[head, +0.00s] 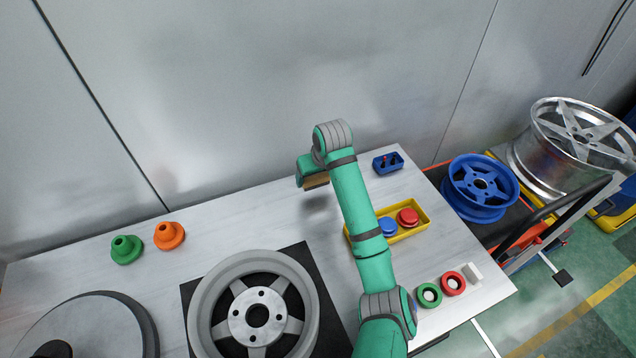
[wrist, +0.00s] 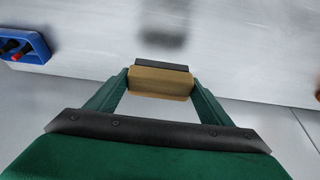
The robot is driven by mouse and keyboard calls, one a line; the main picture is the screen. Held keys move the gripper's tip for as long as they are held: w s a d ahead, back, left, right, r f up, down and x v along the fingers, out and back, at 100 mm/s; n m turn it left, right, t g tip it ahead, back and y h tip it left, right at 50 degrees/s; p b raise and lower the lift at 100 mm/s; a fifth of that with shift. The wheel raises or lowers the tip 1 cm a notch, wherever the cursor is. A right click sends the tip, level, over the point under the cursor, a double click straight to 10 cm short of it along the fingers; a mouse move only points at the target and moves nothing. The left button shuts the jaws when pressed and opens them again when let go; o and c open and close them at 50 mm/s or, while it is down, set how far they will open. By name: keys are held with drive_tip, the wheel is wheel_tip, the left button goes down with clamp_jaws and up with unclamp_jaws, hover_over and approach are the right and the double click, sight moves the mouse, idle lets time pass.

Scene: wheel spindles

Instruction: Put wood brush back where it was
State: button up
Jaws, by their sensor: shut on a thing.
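The wood brush (wrist: 160,83) is a tan wooden block with a dark strip along one side. My gripper (wrist: 158,84) is shut on it, with one green finger at each end of the block. In the head view, the brush (head: 316,181) shows partly below the end of my arm, and my gripper (head: 308,178) is mostly hidden by the arm. The brush is held above the table, and a dark shadow lies on the surface apart from it.
A blue holder (head: 388,162) with red-handled items stands at the table's back right. A yellow tray (head: 424,217) holds red and blue round pieces. A grey wheel (head: 220,295) lies on a black mat. The back-middle table is clear.

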sight(318, 183)
drive_tip(key=shift+w+d+f, duration=0.2)
drive_tip(key=shift+w+f, duration=0.05)
drive_tip(key=shift+f, duration=1.7)
drive_tip(key=o, duration=1)
drive_tip(key=shift+f, duration=0.15)
drive_tip(key=v, duration=1.2)
